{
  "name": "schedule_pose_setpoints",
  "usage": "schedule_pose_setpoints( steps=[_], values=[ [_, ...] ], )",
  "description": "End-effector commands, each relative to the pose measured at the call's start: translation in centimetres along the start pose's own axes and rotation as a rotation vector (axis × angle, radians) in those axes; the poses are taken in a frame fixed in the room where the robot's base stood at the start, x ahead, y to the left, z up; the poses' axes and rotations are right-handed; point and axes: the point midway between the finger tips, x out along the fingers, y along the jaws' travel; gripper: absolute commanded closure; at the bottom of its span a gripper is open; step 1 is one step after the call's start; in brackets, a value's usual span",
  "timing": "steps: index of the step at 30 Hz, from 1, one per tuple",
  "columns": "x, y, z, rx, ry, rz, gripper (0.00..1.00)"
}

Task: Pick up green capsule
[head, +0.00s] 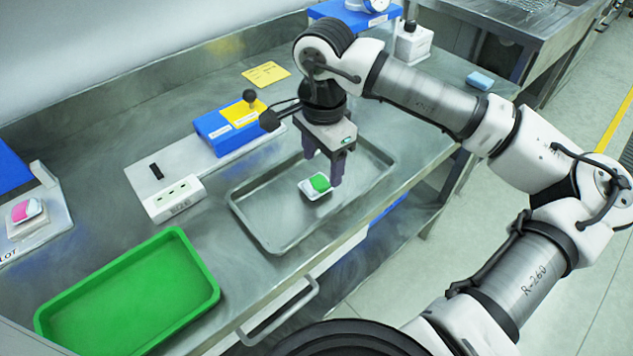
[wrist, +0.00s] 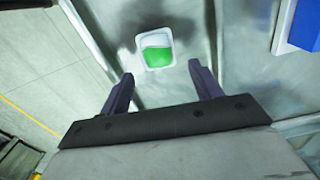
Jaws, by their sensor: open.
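The green capsule (head: 320,183) lies in a small white dish (head: 308,191) inside the metal tray (head: 262,222). In the wrist view the green capsule (wrist: 158,56) shows as green in the lower part of the white dish (wrist: 153,38). My gripper (head: 323,180) points down over the tray, close to the dish. In the wrist view my gripper (wrist: 158,82) is open and empty, with its two fingers spread apart. The capsule lies ahead of the fingertips, about midway between them. The exact height of the fingertips above the dish cannot be told.
A green bin (head: 130,290) stands empty at the front left. A pink item (head: 26,210) sits at the far left. The tray's raised rim surrounds the dish.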

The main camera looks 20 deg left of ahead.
Motion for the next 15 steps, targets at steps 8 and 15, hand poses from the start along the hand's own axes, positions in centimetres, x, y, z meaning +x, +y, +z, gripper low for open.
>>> schedule_pose_setpoints(
  steps=[8,15],
  values=[
    [3.6,0.2,0.3,-0.001,-0.003,0.002,0.36],
    [4.0,0.1,0.2,0.000,-0.001,0.000,0.36]
  ],
)
